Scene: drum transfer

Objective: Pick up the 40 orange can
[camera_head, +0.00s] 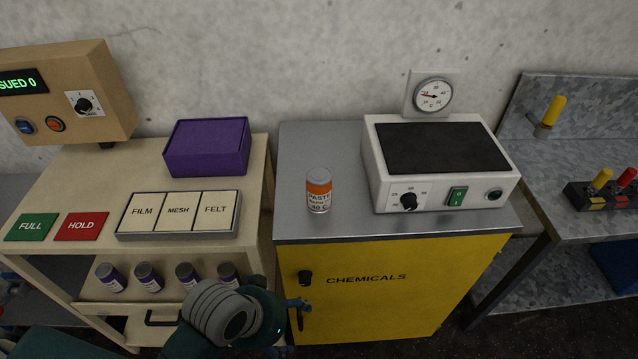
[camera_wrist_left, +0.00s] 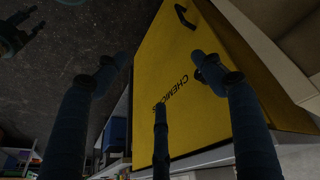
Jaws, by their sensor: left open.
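The orange can (camera_head: 318,191) stands upright on the grey top of the yellow chemicals cabinet (camera_head: 390,285). Its white label reads "PASTE" and "40 C". It stands left of the white hotplate box. My left gripper (camera_head: 292,326) is low in front of the cabinet, below and in front of the can and apart from it. In the left wrist view its spread fingers (camera_wrist_left: 160,88) are open and empty, with the yellow cabinet front (camera_wrist_left: 185,60) behind them. The can does not show in the wrist view.
The white hotplate box (camera_head: 440,160) stands right of the can, with a gauge (camera_head: 433,95) behind it. A purple box (camera_head: 206,146) and a tray of labelled tiles (camera_head: 178,213) are on the left bench. Several purple jars (camera_head: 149,277) stand below. The cabinet top left of the can is clear.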

